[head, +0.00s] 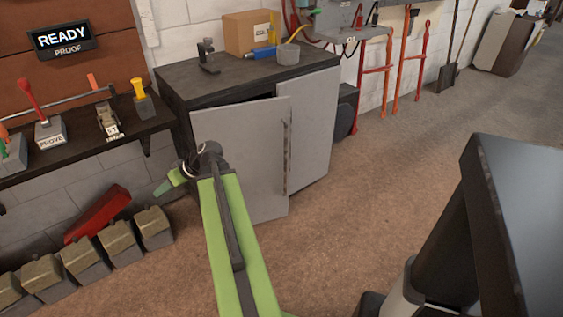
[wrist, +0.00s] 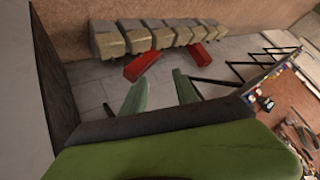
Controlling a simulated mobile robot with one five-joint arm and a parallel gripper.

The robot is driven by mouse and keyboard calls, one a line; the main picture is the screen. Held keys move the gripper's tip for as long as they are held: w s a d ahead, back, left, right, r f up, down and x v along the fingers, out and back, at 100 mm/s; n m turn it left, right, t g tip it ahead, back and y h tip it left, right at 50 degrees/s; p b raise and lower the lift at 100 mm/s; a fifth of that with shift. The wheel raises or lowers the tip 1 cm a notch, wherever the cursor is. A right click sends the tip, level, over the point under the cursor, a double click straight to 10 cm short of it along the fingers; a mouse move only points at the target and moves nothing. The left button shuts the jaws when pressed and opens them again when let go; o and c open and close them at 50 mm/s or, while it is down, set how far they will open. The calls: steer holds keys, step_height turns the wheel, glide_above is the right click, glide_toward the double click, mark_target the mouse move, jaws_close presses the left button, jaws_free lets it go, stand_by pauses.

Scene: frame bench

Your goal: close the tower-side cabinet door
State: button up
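A dark-framed cabinet (head: 230,75) with two light grey doors stands against the wall in the head view. Its left door (head: 240,155) is ajar, swung out from the frame with a dark gap along its top. Its right door (head: 312,125) looks flush with the frame. I cannot tell which door is called tower-side.
Several grey-tan blocks (head: 110,248) and a red object (head: 97,213) lie along the left wall, below a dark shelf (head: 90,140) with levers. A box (head: 250,32) sits on the cabinet top. The brown floor (head: 390,165) right of the cabinet is open.

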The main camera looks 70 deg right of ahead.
steer(key=s+d+f+m+t+h+b, duration=0.1)
steer(key=s+d+f+t+h+b, duration=0.15)
steer(key=s+d, duration=0.4)
steer(key=s+d+f+m+t+h+b, duration=0.15)
steer(key=s+d+b, duration=0.25)
steer(key=d, duration=0.6)
steer(key=m+h+b, duration=0.3)
steer(key=h+b, duration=0.6)
steer(key=h, duration=0.1)
glide_toward(286, 140)
steer(key=shift+t, duration=0.3)
steer(key=x, duration=1.1)
steer(key=shift+s+d+f, duration=0.1)
steer(key=shift+f, duration=0.2)
steer(key=shift+c, duration=0.2)
jaws_close()
